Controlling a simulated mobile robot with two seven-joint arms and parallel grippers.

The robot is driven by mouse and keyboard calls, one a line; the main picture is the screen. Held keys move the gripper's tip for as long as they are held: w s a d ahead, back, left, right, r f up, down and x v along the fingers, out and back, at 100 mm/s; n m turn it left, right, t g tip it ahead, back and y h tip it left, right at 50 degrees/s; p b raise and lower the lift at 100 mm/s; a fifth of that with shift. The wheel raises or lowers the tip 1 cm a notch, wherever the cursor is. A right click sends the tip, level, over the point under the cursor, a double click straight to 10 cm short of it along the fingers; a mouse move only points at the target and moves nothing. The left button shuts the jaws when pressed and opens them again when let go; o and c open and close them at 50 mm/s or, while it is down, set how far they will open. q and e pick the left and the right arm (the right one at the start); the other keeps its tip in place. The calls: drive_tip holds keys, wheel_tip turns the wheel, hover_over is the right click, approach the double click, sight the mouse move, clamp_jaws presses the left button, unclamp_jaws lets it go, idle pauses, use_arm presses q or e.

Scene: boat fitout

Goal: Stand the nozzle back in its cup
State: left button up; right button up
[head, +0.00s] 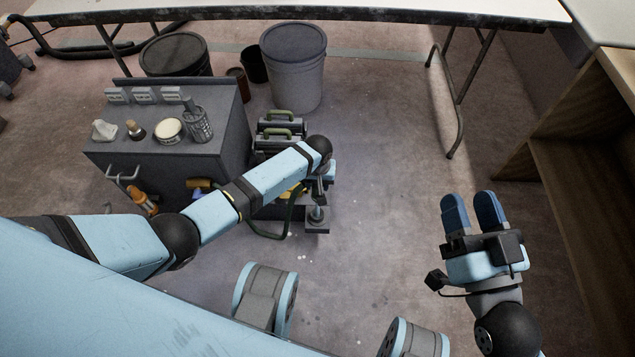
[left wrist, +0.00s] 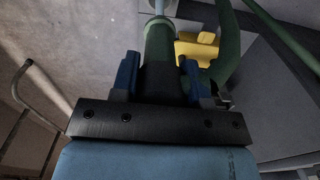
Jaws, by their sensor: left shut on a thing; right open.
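My left gripper (head: 319,184) is at the front right of the grey cart. It is shut on the nozzle, whose green grip (left wrist: 160,58) lies between the blue fingers in the left wrist view. A light grey stem continues from the grip at the top of that view. In the head view the nozzle (head: 316,212) shows below the gripper, roughly upright over a square grey holder, apparently the cup (head: 317,228). I cannot tell whether the nozzle's end is inside it. My right gripper (head: 471,203) is open and empty, over bare floor at the right.
The grey cart (head: 226,130) carries a tin, a mesh pot and small items on top. A green hose (head: 286,228) loops beside the holder. A yellow part (left wrist: 198,46) is close to the nozzle. Buckets (head: 294,70) stand behind; the floor at centre right is clear.

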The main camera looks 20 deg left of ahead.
use_arm(q)
drive_tip(key=shift+f+b, duration=0.3)
drive_tip(key=shift+f, duration=0.2)
wheel_tip(320, 180, down, 5)
drive_tip(key=b, duration=0.6)
drive_tip(key=shift+f, duration=0.85)
use_arm(e)
wheel_tip(320, 180, down, 9)
drive_tip(key=a+n+g, duration=0.1)
drive_tip(key=g, duration=0.2)
drive_tip(key=shift+f+g, duration=0.2)
drive_tip(key=shift+g, duration=0.1)
drive_tip(key=shift+w, duration=0.1)
use_arm(q)
drive_tip(key=shift+f, duration=0.15)
